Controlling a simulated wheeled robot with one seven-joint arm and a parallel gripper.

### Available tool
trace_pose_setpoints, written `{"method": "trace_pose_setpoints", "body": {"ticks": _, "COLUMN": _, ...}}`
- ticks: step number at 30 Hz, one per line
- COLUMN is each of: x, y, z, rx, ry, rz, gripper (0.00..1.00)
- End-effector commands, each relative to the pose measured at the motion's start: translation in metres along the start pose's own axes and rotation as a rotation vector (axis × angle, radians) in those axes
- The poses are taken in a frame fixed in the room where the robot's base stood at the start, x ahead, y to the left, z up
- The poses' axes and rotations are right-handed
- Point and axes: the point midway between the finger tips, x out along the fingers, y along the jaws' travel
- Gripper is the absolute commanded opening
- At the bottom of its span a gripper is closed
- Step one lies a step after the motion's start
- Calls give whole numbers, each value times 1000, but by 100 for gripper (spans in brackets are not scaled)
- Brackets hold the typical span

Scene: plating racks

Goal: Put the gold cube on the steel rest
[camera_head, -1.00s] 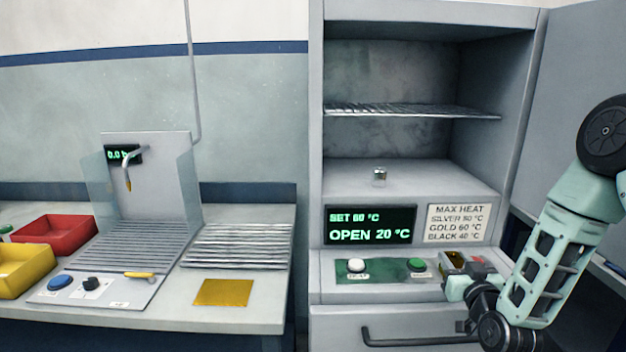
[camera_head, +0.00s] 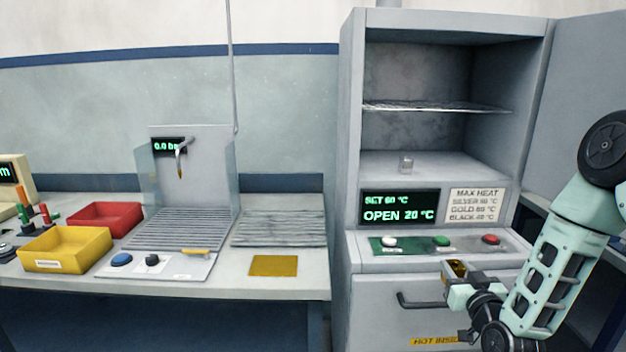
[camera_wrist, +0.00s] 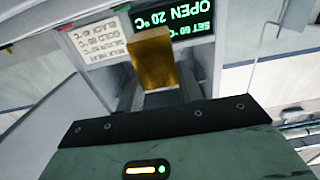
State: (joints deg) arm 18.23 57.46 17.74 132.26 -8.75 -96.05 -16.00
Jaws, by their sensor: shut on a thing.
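The gold cube (camera_wrist: 155,60) is between the fingers of my gripper (camera_wrist: 160,88) in the wrist view. In the head view the gold cube (camera_head: 457,267) shows only in part, in my gripper (camera_head: 455,272), which is shut on it. They are in front of the oven's lower front, right of the drawer handle. A ribbed steel rest (camera_head: 280,228) lies on the bench to the left, with nothing on it. My gripper is well to its right.
The open oven (camera_head: 352,150) holds a small silvery piece (camera_head: 406,164) on its floor. A gold square (camera_head: 274,266) lies in front of the rest. A spray station (camera_head: 190,150), a yellow bin (camera_head: 66,250) and a red bin (camera_head: 104,215) stand further left.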

Motion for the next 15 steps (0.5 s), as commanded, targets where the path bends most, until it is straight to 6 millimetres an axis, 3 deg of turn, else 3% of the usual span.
{"method": "trace_pose_setpoints", "body": {"ticks": 8, "x": -14, "y": 7, "z": 32, "rx": 4, "ry": -1, "rz": -18, "gripper": 0}}
{"method": "trace_pose_setpoints", "body": {"ticks": 15, "x": -40, "y": 14, "z": 79, "rx": 8, "ry": -6, "rz": -46, "gripper": 0}}
